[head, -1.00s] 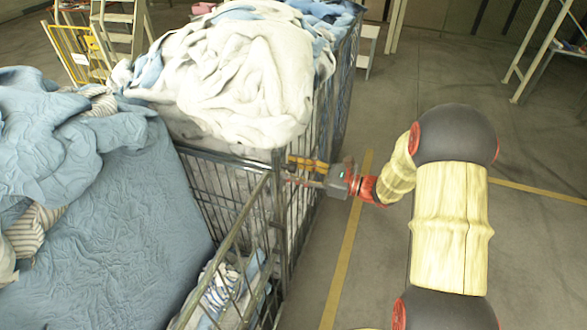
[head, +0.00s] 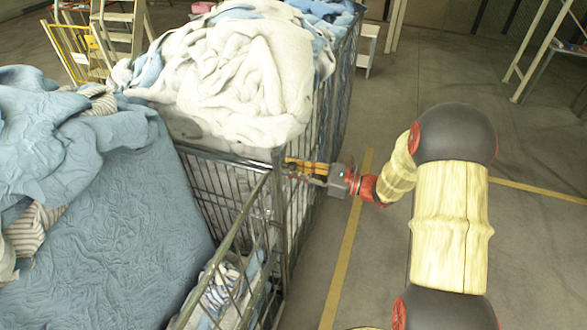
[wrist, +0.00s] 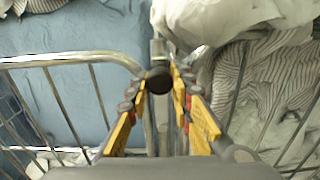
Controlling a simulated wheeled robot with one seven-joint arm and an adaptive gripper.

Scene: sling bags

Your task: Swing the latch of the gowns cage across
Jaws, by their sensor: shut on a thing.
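The gowns cage (head: 300,215) is a metal wire cage heaped with white and pale blue cloth in the head view. Its latch (wrist: 158,80) shows in the wrist view as a dark round knob, with a short metal piece just beyond it at the cage's corner posts. My gripper (head: 290,167) reaches the cage corner from the right in the head view. In the wrist view its yellow fingers (wrist: 159,82) are shut on the knob, one on each side. In the head view the latch is too small and covered to make out.
A lower wire cage side (head: 225,255) stands in front, with striped and blue cloth inside. Blue quilted bedding (head: 110,230) fills the left.

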